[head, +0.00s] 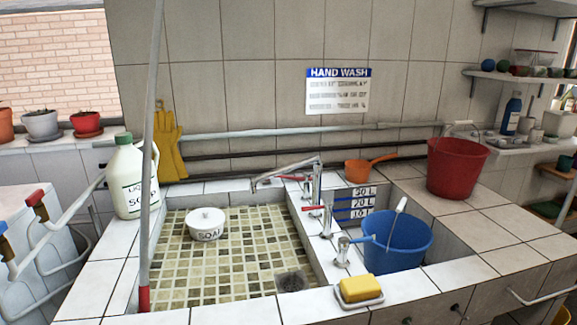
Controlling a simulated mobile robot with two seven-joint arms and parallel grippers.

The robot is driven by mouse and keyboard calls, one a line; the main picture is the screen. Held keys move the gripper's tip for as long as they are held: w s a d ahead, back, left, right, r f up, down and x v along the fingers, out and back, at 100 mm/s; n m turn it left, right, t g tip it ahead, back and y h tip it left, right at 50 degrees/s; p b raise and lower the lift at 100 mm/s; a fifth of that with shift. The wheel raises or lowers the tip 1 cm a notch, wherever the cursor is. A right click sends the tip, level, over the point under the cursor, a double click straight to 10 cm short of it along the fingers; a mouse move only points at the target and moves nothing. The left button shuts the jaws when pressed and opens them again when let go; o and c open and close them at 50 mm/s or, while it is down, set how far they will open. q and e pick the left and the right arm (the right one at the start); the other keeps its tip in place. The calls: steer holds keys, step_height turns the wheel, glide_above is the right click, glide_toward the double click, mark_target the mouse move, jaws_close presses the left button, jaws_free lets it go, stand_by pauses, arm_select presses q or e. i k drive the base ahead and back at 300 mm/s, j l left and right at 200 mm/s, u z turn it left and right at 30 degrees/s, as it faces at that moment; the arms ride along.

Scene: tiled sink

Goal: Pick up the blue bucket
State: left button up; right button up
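The blue bucket (397,243) stands in the small right-hand basin of the tiled sink, upright. Its rim rises above the basin edge, and its lower part is hidden by the front tiles. A light-coloured handle shows at its rim, and a small blue-handled tap (349,248) is close beside its left side. Neither of my grippers shows in the head view.
A yellow sponge on a dish (358,291) sits on the front edge. A red bucket (456,168) stands on the right counter. An orange pan (367,167) is behind the basin. Taps (316,185) line the divider. A pole (150,130) rises at left.

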mark_target(401, 240)
steer(key=u, duration=0.3)
steer(key=l+u, duration=0.8)
steer(key=k+l+u, duration=0.15)
steer(key=l, duration=0.25)
steer(key=l+u, duration=0.1)
steer(key=l, duration=0.35)
steer(key=k+l, duration=0.1)
steer(key=l, duration=0.3)
steer(key=k+l, duration=0.15)
steer(key=l, duration=0.25)
